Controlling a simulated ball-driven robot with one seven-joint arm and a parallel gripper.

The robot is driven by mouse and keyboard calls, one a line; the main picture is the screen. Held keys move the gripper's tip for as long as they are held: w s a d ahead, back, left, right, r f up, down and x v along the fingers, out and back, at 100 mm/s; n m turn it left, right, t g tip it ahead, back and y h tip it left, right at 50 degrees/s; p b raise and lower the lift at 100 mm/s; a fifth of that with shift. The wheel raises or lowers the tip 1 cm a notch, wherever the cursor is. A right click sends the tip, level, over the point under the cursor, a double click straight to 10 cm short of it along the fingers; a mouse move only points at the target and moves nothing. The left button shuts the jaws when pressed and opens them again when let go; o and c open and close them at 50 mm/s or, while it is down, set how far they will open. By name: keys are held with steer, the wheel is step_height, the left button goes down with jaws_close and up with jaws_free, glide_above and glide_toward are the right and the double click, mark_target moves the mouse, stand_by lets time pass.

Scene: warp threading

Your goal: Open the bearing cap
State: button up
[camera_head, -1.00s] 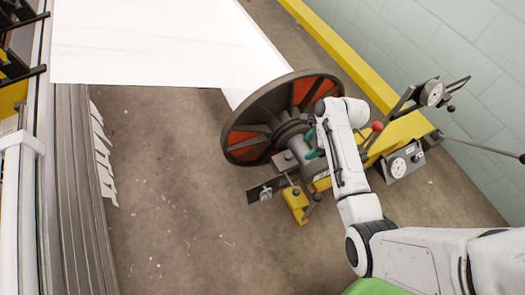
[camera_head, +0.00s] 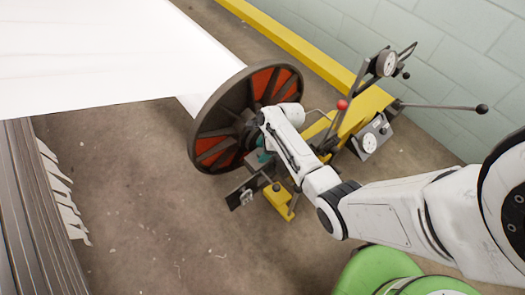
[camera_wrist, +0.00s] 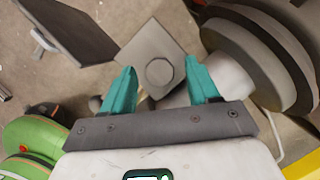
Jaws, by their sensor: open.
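In the wrist view a grey square block with a round bolt-like boss, which looks like the bearing cap (camera_wrist: 150,50), lies straight ahead of my fingers. My gripper (camera_wrist: 160,68) is open, with one teal finger on each side of the boss. I cannot tell whether the fingers touch the block. In the head view my gripper (camera_head: 263,156) is at the hub of the large spoked beam flange (camera_head: 207,117).
White warp cloth (camera_head: 110,50) runs from the flange to the upper left. Right of my arm are a yellow stand with dials (camera_head: 369,142) and a long lever (camera_head: 440,106). A dark plate (camera_wrist: 75,28) shows in the wrist view.

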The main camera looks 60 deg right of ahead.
steer(key=shift+f, duration=0.1)
steer(key=shift+c, duration=0.3)
jaws_close()
stand_by(0.4)
